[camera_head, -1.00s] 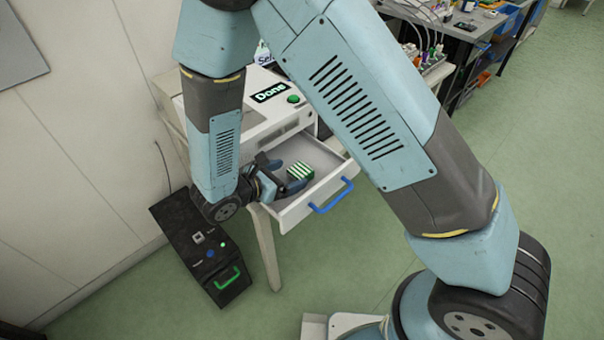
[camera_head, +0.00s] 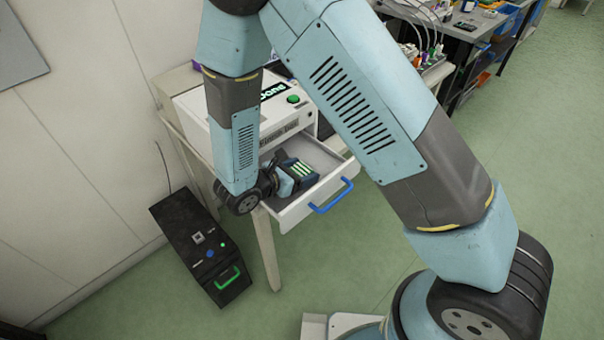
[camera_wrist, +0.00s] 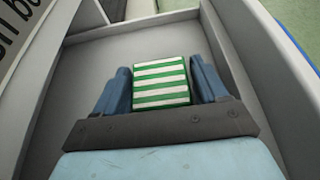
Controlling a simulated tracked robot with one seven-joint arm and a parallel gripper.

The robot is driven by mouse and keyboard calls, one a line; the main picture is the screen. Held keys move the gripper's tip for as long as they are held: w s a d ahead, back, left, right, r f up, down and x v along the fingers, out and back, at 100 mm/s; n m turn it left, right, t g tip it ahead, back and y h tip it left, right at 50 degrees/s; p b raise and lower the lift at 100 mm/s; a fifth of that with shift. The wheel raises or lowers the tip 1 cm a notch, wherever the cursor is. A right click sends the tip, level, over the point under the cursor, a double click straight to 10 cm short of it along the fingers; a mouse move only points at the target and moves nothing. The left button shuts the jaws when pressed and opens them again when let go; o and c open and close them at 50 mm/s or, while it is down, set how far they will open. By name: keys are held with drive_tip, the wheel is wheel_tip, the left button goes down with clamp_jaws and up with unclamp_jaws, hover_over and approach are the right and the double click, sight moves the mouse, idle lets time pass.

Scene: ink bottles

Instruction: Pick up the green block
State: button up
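The green block (camera_wrist: 160,82), striped green and white, lies in the open drawer (camera_wrist: 88,62). In the wrist view it sits between the two blue fingers of my gripper (camera_wrist: 161,78). The fingers are spread on either side, very close to the block; a narrow gap seems to show at the right finger, and contact at the left is hard to tell. In the head view my gripper (camera_head: 297,170) reaches into the drawer (camera_head: 336,181) around the block (camera_head: 303,169), and partly hides it.
The drawer's walls stand close around my gripper, with a blue handle (camera_head: 331,196) on its front. The white machine (camera_head: 200,108) with a green button (camera_head: 293,99) rises behind. A black box (camera_head: 203,246) stands on the floor at left.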

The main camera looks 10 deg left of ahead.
drive_tip(key=c, duration=0.8)
